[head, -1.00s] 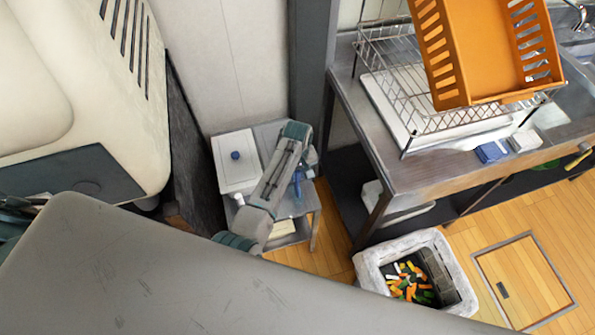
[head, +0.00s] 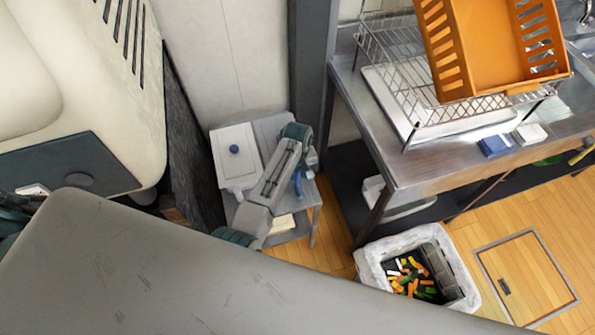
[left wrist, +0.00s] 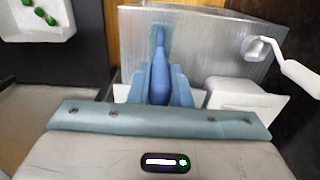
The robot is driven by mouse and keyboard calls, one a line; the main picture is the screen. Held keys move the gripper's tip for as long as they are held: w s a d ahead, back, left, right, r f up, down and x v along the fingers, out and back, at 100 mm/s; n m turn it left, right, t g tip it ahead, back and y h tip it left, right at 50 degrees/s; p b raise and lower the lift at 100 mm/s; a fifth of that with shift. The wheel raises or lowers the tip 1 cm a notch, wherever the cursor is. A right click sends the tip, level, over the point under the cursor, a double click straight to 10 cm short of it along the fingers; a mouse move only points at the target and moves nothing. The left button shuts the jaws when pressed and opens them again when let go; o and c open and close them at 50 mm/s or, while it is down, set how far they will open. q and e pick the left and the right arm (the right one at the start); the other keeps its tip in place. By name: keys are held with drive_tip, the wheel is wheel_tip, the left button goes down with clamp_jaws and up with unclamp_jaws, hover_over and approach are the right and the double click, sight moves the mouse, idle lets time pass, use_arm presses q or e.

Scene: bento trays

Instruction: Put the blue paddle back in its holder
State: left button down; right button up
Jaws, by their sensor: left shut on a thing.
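The blue paddle (left wrist: 160,78) is between the fingers of my left gripper (left wrist: 161,92) in the left wrist view. Its slim end points away from the wrist, over a grey metal surface. My left gripper is shut on it. In the head view my left arm reaches over the small grey side table (head: 313,212), and a blue part of the gripper or paddle (head: 298,183) shows beside the arm. My arm hides much of the tabletop there. I cannot make out the holder with certainty. My right gripper is not in view.
A white lidded box (head: 234,168) with a blue knob stands on the side table, with a pale block (head: 284,224) near its front. The steel counter (head: 405,180) with an orange basket (head: 500,65) is to the right. A scrap bin (head: 372,262) stands on the floor.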

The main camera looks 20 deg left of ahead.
use_arm(q)
drive_tip(key=shift+f, duration=0.55)
drive_tip(key=c, duration=0.7)
unclamp_jaws()
